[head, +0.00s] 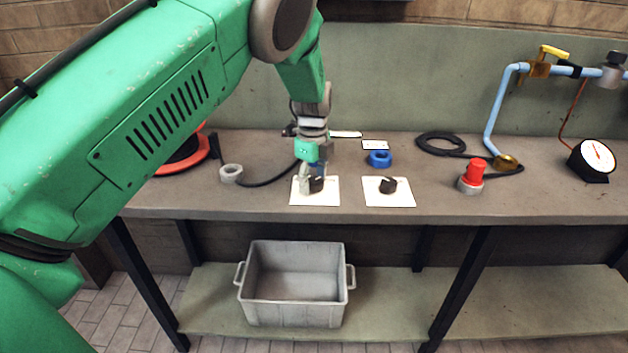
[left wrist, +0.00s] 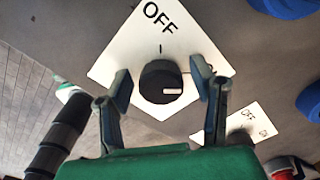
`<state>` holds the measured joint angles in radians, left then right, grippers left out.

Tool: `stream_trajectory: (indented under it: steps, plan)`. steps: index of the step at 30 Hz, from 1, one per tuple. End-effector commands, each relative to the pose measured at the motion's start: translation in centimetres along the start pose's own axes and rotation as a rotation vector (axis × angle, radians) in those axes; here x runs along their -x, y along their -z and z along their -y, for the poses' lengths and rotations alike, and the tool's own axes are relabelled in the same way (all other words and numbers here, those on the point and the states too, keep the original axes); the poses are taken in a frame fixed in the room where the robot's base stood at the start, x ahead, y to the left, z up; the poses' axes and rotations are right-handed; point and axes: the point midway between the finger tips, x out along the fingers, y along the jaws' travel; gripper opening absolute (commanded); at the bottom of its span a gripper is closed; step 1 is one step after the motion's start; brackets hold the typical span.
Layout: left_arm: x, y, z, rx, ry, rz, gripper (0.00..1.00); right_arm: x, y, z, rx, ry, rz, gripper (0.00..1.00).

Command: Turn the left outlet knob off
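The left outlet knob (left wrist: 158,76) is a black round knob on a white plate (left wrist: 125,52) marked OFF. Its white mark points right in the left wrist view, away from the OFF label at the top. My right-hand finger partly covers the label on that side. My left gripper (left wrist: 160,88) is open, with one finger on each side of the knob; I cannot tell whether they touch it. In the head view my left gripper (head: 317,180) is low over the left plate (head: 298,200) and partly hides the knob. My right gripper is in neither view.
A second black knob (head: 388,185) on a white plate (head: 402,200) is just to the right. A blue ring (head: 380,158) lies behind it. A red-topped piece (head: 473,173) and a gauge (head: 594,158) stand farther right. A grey crate (head: 295,318) sits on the lower shelf.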

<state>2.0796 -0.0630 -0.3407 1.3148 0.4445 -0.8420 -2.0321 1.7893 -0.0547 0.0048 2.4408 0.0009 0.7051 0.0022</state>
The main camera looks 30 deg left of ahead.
Motion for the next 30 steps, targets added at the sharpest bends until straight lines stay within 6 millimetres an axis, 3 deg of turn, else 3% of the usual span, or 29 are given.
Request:
stream_trajectory:
  steps: [1, 3, 17, 30]
  plan:
    - [0.0, 0.1, 0.0, -0.001, 0.0, 0.0, 0.28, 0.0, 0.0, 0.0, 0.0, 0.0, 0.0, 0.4]
    - [0.0, 0.1, 0.0, -0.001, 0.0, 0.001, 0.07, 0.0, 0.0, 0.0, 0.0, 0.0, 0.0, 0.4]
    - [0.3, 0.7, 0.1, 0.075, 0.001, -0.005, 0.07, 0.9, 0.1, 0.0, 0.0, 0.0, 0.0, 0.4]
    - [0.6, 0.8, 0.3, 0.438, 0.005, -0.005, 0.07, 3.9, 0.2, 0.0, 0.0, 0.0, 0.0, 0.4]
